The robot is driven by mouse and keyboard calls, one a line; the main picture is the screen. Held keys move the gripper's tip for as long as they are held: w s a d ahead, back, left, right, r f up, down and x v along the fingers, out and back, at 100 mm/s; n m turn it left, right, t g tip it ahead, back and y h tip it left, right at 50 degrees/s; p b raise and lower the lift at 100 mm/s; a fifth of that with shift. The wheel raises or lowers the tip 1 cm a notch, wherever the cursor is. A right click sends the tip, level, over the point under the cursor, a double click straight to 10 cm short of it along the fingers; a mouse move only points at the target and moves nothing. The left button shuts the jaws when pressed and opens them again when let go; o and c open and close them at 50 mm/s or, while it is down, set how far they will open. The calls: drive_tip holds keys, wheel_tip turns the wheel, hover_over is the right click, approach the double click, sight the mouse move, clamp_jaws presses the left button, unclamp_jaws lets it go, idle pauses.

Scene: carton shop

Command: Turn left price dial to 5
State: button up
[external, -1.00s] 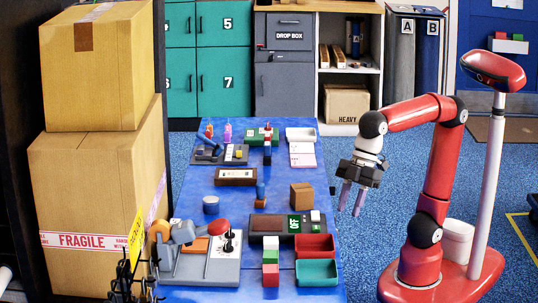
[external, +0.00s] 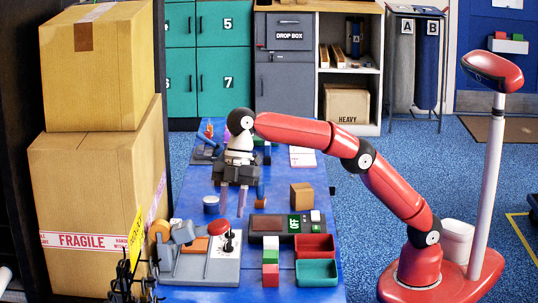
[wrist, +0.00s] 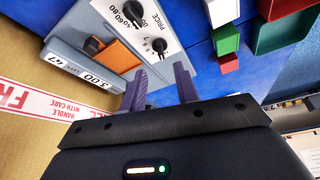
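The grey price machine (external: 205,262) stands at the near left of the blue table. In the wrist view its white plate marked PRICE (wrist: 165,22) carries a black dial (wrist: 133,10) and another black dial (wrist: 158,45). I cannot tell which of them is the left one, nor read their settings clearly. My gripper (external: 233,205) is open and empty, pointing down behind the machine. In the wrist view the fingertips (wrist: 160,70) are apart, just below the plate in the picture, touching no dial.
The machine also has an orange panel (external: 196,245) and a red knob (external: 219,227). Green, white and red blocks (external: 271,256) stand to its right, beside a red tray (external: 314,247) and a teal tray (external: 317,272). Stacked cartons (external: 90,190) rise on the left.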

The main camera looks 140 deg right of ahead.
sight(229, 240)
drive_tip(key=b+x, duration=0.2)
drive_tip(key=x, duration=0.5)
drive_tip(key=shift+a+f, duration=0.1)
drive_tip(key=shift+f, duration=0.15)
clamp_jaws()
